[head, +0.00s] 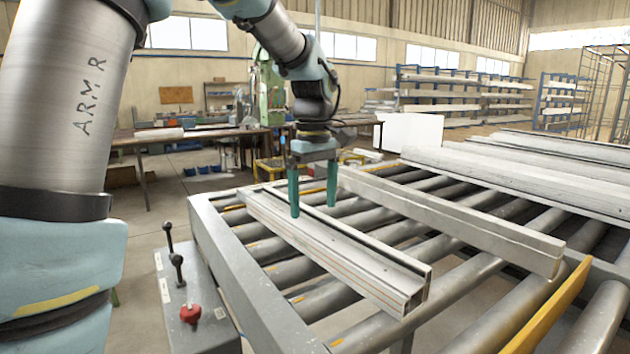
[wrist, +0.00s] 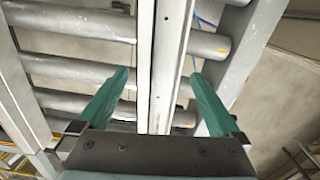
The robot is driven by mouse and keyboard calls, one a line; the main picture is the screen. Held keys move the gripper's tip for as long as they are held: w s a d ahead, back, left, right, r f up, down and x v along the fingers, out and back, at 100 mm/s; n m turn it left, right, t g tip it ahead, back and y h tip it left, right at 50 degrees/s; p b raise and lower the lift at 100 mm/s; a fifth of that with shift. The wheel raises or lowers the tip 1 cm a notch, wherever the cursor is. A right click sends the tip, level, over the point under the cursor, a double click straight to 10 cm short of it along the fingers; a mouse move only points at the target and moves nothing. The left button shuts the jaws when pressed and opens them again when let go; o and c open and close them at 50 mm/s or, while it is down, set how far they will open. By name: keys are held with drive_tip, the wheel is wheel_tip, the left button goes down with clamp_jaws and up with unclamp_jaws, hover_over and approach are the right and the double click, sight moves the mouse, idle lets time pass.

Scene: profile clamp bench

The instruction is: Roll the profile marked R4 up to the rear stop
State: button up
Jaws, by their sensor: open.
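A long grey aluminium profile (head: 345,258) lies on the rollers at the left of the roller bed, its hollow end facing me. No R4 mark is legible on it, nor on the other profiles. My gripper (head: 312,209) points down at this profile's far half, with its green fingers apart and nothing held. In the wrist view, a profile (wrist: 160,50) runs between the spread fingers of my gripper (wrist: 160,74), with a gap on each side. I cannot tell how far the tips are above or beside it. I cannot identify the rear stop.
A second long grey bar (head: 460,222) lies to the right on the rollers (head: 465,268). More profiles (head: 540,170) lie farther right. A yellow bar (head: 550,308) crosses at lower right. A control box (head: 195,318) with levers and a red knob stands left of the bed frame (head: 250,290).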

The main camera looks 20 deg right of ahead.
sight(352, 255)
wheel_tip(352, 255, down, 7)
drive_tip(key=shift+r+p, duration=0.1)
drive_tip(key=shift+p, duration=0.5)
drive_tip(key=shift+c, duration=0.2)
clamp_jaws()
idle(0.3)
drive_tip(key=shift+m, duration=0.6)
drive_tip(key=shift+s, duration=0.15)
drive_tip(key=shift+s+d+b, duration=0.15)
drive_tip(key=shift+s+d, duration=0.25)
drive_tip(key=shift+s, duration=1.6)
drive_tip(key=shift+s+d+b, duration=0.15)
drive_tip(key=shift+s+d, duration=0.2)
drive_tip(key=shift+s, duration=1.65)
drive_tip(key=shift+s+d+b, duration=0.15)
drive_tip(key=shift+s+d, duration=0.25)
drive_tip(key=shift+s, duration=1.6)
drive_tip(key=shift+o, duration=0.2)
unclamp_jaws()
